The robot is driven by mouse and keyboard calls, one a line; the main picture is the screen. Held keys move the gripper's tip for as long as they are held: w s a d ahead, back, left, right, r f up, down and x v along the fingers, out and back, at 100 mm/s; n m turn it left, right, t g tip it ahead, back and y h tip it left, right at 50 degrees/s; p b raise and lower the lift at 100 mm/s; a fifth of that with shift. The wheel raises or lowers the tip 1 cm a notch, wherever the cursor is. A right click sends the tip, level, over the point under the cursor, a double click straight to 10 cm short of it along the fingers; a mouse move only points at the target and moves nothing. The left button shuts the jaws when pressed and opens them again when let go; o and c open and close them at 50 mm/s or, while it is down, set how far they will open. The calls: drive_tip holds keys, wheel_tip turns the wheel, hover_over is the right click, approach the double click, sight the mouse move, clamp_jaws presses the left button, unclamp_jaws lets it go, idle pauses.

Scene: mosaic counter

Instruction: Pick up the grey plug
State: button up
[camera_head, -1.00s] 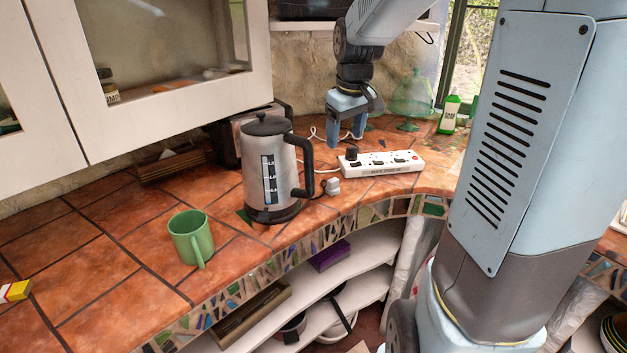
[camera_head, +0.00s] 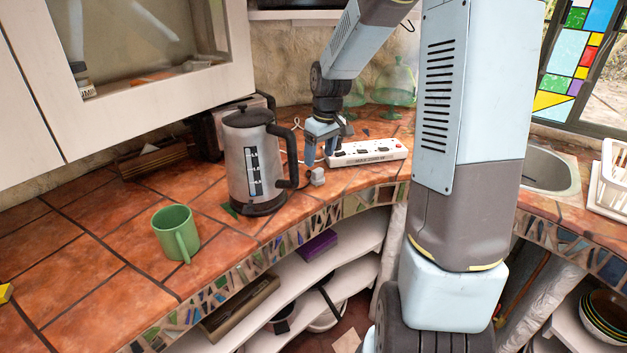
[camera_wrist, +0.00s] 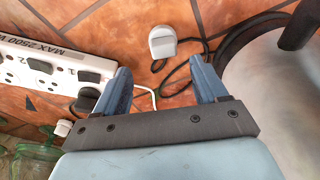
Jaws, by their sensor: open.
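The grey plug (camera_head: 317,176) lies on the tiled counter just right of the kettle's base, near the mosaic edge. In the wrist view the pale plug (camera_wrist: 162,41) shows with a dark cable beside it. My gripper (camera_head: 321,159) is open and empty, its blue fingers pointing down just behind and above the plug. In the wrist view my gripper (camera_wrist: 160,68) has its fingers wide apart, and the plug lies beyond the tips, in line with the gap. The fingers are not touching it.
The kettle (camera_head: 250,165) stands close on the left, its handle near my fingers. The white power strip (camera_head: 368,152) lies close on the right. A green mug (camera_head: 175,232) stands farther left. Glass jars (camera_head: 393,85) stand behind. Cables run across the tiles.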

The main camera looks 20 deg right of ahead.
sight(318, 170)
drive_tip(key=f, duration=0.5)
drive_tip(key=shift+s+a, duration=0.2)
drive_tip(key=shift+a, duration=0.15)
drive_tip(key=shift+w+f, duration=0.1)
drive_tip(key=shift+f, duration=0.4)
drive_tip(key=c, duration=1)
drive_tip(key=shift+r, duration=0.1)
drive_tip(key=shift+c, duration=0.2)
